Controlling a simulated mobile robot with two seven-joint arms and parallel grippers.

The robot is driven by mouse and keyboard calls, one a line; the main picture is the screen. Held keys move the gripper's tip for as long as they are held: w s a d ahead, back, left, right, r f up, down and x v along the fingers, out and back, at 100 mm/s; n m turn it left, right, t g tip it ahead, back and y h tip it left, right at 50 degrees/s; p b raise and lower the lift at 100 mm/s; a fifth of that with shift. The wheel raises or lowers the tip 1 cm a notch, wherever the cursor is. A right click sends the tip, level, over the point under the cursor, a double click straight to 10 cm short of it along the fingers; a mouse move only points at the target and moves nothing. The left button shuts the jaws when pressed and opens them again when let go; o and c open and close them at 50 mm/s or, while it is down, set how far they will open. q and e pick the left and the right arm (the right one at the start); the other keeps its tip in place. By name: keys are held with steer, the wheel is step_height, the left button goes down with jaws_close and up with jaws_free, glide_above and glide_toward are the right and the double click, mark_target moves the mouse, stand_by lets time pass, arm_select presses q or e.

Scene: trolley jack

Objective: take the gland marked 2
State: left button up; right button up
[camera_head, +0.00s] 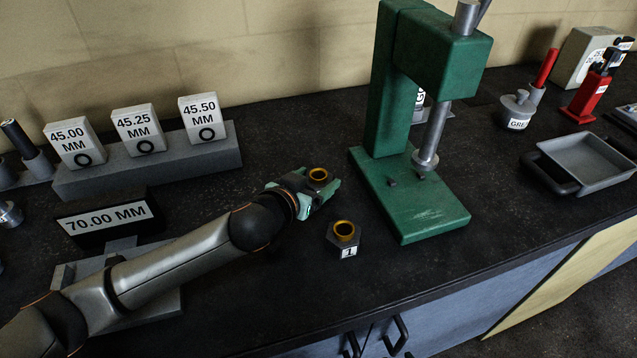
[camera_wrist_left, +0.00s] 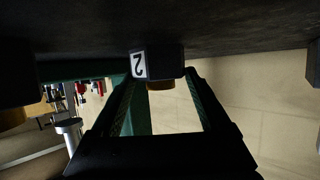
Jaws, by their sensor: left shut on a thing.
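The gland marked 2 (camera_wrist_left: 162,62) is a dark block with a white label and a brass-coloured ring. It sits between the fingers of my left gripper (camera_wrist_left: 165,82) in the left wrist view, which is upside down. In the head view, its brass ring (camera_head: 318,175) shows above my left gripper (camera_head: 318,187), and the fingers hide most of its body. My left gripper is shut on it, at or just above the bench; I cannot tell if it touches. The gland marked 1 (camera_head: 343,242) stands upright on the bench, in front and slightly right. My right gripper is not in view.
The green press (camera_head: 412,215) stands close on the right. The grey stepped block (camera_head: 150,170) with three size cards is behind left. The 70.00 MM sign (camera_head: 108,220) stands near my left arm. A grey tray (camera_head: 588,160) lies far right.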

arm_select(q)
jaws_close()
steer(key=shift+r, duration=0.1)
